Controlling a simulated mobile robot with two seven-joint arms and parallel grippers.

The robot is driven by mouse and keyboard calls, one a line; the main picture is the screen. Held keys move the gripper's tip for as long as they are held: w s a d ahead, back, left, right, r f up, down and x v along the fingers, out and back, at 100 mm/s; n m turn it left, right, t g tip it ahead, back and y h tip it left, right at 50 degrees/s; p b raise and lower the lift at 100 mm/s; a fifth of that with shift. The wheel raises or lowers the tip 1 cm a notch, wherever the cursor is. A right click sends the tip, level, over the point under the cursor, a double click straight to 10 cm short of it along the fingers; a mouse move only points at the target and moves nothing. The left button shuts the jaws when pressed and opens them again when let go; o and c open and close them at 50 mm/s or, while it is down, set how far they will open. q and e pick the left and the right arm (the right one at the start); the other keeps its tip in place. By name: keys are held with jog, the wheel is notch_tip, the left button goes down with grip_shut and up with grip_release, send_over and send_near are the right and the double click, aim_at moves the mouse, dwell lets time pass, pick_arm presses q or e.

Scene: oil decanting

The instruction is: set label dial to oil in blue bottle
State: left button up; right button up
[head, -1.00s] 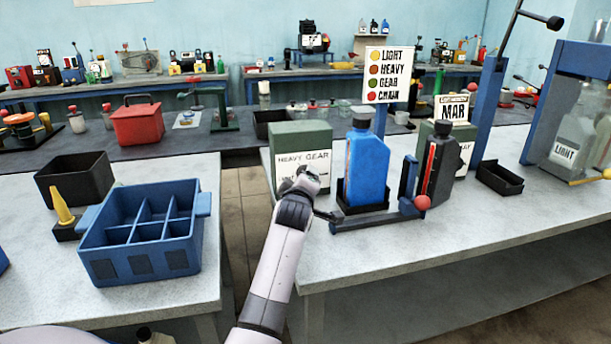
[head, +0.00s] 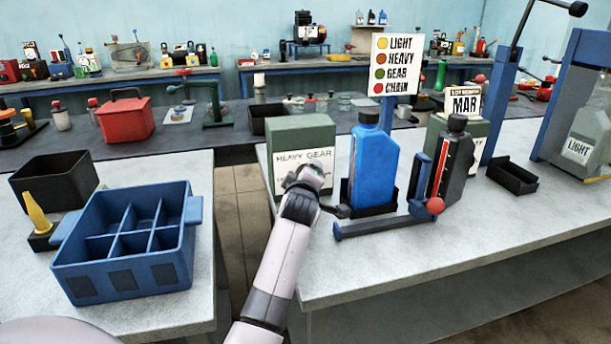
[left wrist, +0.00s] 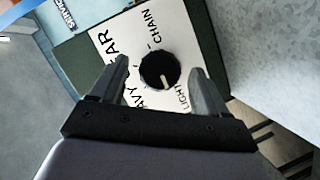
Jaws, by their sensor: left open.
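The label dial (left wrist: 158,70) is a round black knob with a pale pointer mark, on a white plate lettered LIGHT, HEAVY, GEAR and CHAIN. The plate is on the front of a green box (head: 300,132). My left gripper (left wrist: 159,74) is open, one finger on each side of the dial; contact cannot be told. In the head view my wrist hides the dial. The blue bottle (head: 371,165) stands upright in a black holder right of the box. My right gripper is not in view.
A black bottle (head: 453,160) and a lever with a red ball (head: 435,206) stand right of the blue bottle. A blue divided crate (head: 120,282) is on the left table. The bench's front right is clear.

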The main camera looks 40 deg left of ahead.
pick_arm(q)
jog(key=shift+w+a+f, duration=0.1)
jog(key=shift+w+a, duration=0.05)
jog(key=shift+w, duration=0.15)
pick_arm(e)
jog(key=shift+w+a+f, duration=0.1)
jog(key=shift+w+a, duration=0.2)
pick_arm(q)
jog(key=c, duration=1.1)
jog(key=shift+o, duration=0.2)
